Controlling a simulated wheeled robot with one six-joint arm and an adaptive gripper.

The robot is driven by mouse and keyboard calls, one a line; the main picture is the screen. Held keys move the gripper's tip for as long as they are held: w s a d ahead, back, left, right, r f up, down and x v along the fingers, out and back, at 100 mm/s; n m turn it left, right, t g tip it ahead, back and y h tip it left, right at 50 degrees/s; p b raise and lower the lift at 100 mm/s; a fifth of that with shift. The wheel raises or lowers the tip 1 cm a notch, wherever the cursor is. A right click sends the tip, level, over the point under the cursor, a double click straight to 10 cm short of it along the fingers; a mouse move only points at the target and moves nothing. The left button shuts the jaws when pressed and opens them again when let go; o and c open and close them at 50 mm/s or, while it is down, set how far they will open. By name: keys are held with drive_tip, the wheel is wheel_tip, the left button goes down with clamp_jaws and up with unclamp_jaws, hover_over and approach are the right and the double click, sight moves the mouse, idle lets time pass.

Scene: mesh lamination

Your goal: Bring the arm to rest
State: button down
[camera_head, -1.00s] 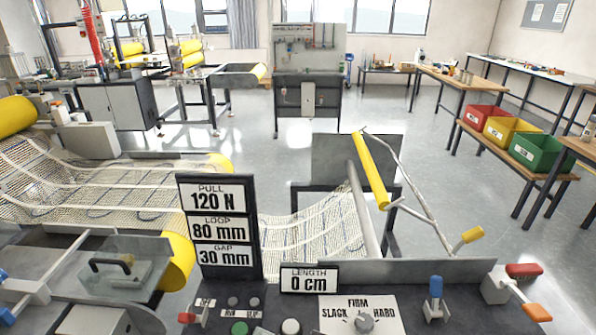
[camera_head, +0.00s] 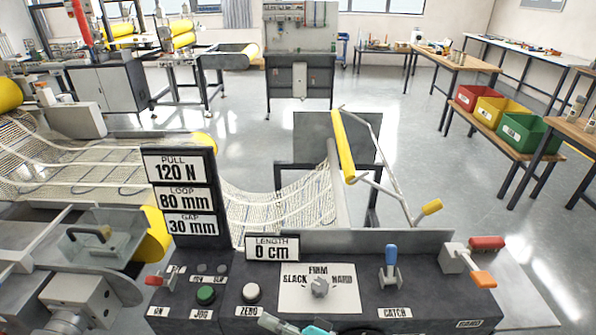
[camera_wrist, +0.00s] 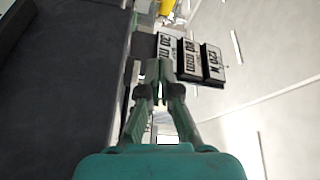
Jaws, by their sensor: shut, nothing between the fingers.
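My gripper (camera_wrist: 160,75) shows in the wrist view with its dark fingers together and nothing held between them. Past the fingertips stands the readout board (camera_wrist: 190,52), seen sideways. In the head view the readout board (camera_head: 183,195) reads PULL 120 N, LOOP 80 mm and GAP 30 mm. Part of my arm, teal and grey, shows at the bottom edge of the head view, in front of the control panel (camera_head: 350,312). My fingertips cannot be made out there.
The panel carries a SLACK/FIRM/HARD dial (camera_head: 320,287), a blue CATCH lever (camera_head: 391,262) and a red-and-orange handle (camera_head: 483,262). White mesh (camera_head: 290,207) hangs behind it. A yellow bar (camera_head: 343,145) rises behind the panel. Open floor (camera_head: 440,185) lies to the right.

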drive_tip(key=s+d+f+m+t+h, duration=0.45)
drive_tip(key=s+d+f+h, duration=0.65)
drive_tip(key=s+d+f, duration=0.35)
drive_tip(key=s+d+r+n+t+h, duration=0.1)
drive_tip(key=s+d+r+n+h, duration=0.2)
drive_tip(key=s, duration=0.6)
drive_tip(key=s+d+r+n+t+h, duration=0.1)
drive_tip(key=s+d+r+n+h, duration=0.1)
drive_tip(key=s+d+r, duration=0.4)
drive_tip(key=s+r+n, duration=0.1)
drive_tip(key=s+r, duration=0.1)
drive_tip(key=s, duration=0.1)
drive_tip(key=shift+s+d+h, duration=0.2)
drive_tip(key=shift+h, duration=0.2)
